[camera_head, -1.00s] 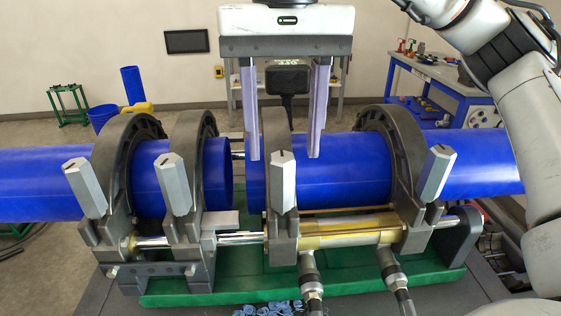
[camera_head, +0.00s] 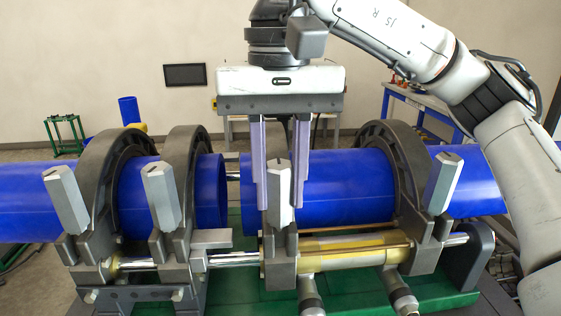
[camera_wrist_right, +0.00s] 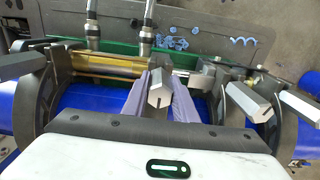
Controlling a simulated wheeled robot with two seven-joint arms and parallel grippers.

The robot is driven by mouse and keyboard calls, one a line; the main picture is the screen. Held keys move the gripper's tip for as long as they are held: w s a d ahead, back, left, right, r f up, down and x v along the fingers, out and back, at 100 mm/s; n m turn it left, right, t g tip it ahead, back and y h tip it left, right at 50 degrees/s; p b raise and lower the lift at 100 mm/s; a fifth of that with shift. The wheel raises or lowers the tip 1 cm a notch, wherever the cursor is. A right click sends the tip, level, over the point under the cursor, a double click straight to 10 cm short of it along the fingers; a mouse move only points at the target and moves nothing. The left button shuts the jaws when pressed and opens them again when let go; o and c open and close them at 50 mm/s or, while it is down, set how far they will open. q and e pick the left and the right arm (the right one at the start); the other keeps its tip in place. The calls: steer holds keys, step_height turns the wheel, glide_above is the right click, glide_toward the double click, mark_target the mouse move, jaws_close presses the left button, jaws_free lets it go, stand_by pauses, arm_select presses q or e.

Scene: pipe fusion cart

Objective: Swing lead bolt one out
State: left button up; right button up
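Several grey hexagonal bolts stand on the near side of the clamp rings. My right gripper (camera_head: 280,203) has come down from above on the third bolt from the left (camera_head: 279,196), with one purple finger on each side. In the right wrist view this bolt (camera_wrist_right: 159,92) sits between the fingers, which appear to touch its sides. The bolt stands nearly upright. The other bolts stand at the far left (camera_head: 66,198), left of centre (camera_head: 161,195) and right (camera_head: 442,183), tilted slightly. No label shows which is lead bolt one. My left gripper is not in view.
Blue pipes (camera_head: 340,188) lie in the dark clamp rings (camera_head: 402,165), with a gap between their ends. A brass cylinder (camera_head: 345,252) and hoses are below the held bolt. The green base (camera_head: 245,285) lies underneath. A blue workbench (camera_head: 425,103) stands behind at right.

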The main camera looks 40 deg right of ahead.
mark_target(283, 218)
steer(key=shift+s, duration=0.15)
steer(key=shift+s+a+f, duration=0.2)
steer(key=shift+s+a, duration=0.4)
steer(key=shift+s, duration=0.3)
steer(key=shift+s+a+f+b, duration=0.4)
steer(key=shift+s+b, duration=0.25)
steer(key=shift+s+a, duration=0.2)
steer(key=shift+s, duration=0.1)
steer(key=shift+f, duration=0.15)
